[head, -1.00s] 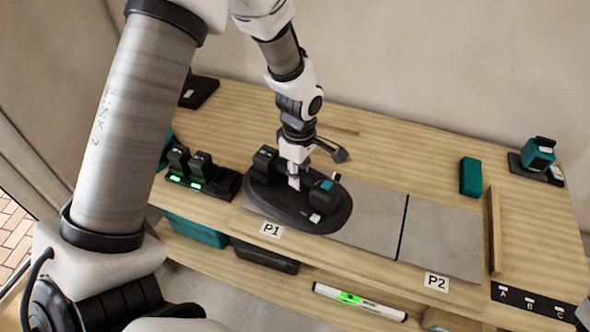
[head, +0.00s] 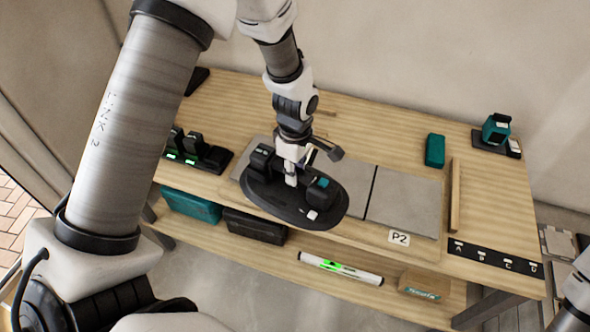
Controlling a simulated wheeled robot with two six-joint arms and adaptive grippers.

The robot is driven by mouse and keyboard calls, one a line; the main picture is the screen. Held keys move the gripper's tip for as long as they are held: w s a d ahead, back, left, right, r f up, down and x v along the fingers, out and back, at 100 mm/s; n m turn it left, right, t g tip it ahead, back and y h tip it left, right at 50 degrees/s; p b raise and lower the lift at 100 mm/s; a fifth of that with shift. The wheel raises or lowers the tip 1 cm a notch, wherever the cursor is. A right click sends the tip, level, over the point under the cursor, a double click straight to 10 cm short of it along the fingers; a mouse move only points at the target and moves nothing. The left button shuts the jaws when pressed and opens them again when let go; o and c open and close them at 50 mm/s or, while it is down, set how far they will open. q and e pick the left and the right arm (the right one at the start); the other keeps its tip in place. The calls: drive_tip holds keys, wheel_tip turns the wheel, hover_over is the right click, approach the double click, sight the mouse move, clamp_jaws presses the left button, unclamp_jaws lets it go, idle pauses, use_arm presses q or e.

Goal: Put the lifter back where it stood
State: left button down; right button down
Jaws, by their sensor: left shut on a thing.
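The lifter (head: 275,198) is a black oval plate with a raised handle block and a teal-marked unit on top. My left gripper (head: 291,177) is shut on its middle from above. In the head view the lifter covers part of the grey tile (head: 350,182) and overlaps the table's front edge; its height above them is hard to tell. A second grey tile (head: 405,203) lies to the right, behind the P2 label (head: 399,238). The P1 label is hidden. My right gripper is not in view.
A charger with batteries (head: 195,150) stands left of the lifter. A teal box (head: 434,150), a wooden strip (head: 455,195) and a teal device (head: 497,130) are at the right. A lettered black strip (head: 492,258) lies front right. The back middle table is mostly clear.

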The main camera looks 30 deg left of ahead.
use_arm(q)
drive_tip(key=shift+s+d+r+p, duration=0.15)
drive_tip(key=shift+r+p, duration=0.25)
drive_tip(key=shift+r, duration=0.45)
drive_tip(key=shift+r+p, duration=0.95)
drive_tip(key=shift+r, duration=0.15)
drive_tip(key=shift+w, duration=0.25)
